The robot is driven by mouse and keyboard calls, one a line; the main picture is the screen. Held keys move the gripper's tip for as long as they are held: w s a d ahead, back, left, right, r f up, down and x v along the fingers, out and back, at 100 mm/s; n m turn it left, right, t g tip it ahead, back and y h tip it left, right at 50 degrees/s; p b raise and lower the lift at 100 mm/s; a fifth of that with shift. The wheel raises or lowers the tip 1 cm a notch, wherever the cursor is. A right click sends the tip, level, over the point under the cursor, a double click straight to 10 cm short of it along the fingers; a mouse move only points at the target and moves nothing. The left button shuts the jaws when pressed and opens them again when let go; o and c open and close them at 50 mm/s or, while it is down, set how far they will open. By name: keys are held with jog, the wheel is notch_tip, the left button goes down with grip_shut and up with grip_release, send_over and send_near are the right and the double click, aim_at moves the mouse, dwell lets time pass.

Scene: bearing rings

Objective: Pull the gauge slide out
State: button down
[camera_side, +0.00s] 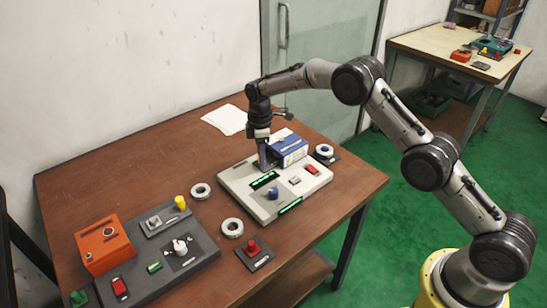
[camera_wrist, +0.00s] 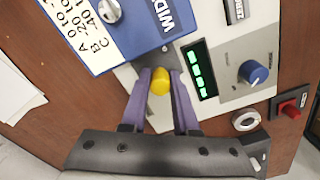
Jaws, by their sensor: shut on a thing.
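The gauge is a pale grey panel (camera_side: 238,189) on the brown table, with green lit displays, a blue knob (camera_wrist: 252,72) and a blue-and-white box (camera_side: 290,147) at its back. The box shows printed range text in the wrist view (camera_wrist: 135,25). My gripper (camera_side: 263,165) points down at the panel's back left, beside the box. In the wrist view its purple fingers (camera_wrist: 160,84) are shut on a yellow knob (camera_wrist: 160,80) at the box's edge. The knob appears to be the slide's handle; the slide's body is not clearly visible.
A dark panel (camera_side: 205,248) with an orange box (camera_side: 103,245) stands at the front left. Loose pale rings (camera_side: 200,191) (camera_side: 232,228) and a red button (camera_side: 252,248) lie between. White paper (camera_side: 224,119) lies behind; the table left of the gauge is mostly clear.

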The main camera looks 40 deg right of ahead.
jog(key=shift+a, duration=5.7)
jog(key=shift+a+r, duration=0.1)
jog(key=shift+a, duration=0.25)
jog(key=c, duration=0.9)
grip_release()
jog(key=shift+o, duration=0.3)
jog(key=shift+d, duration=0.15)
notch_tip(320, 180, up, 7)
jog(key=shift+d, duration=0.2)
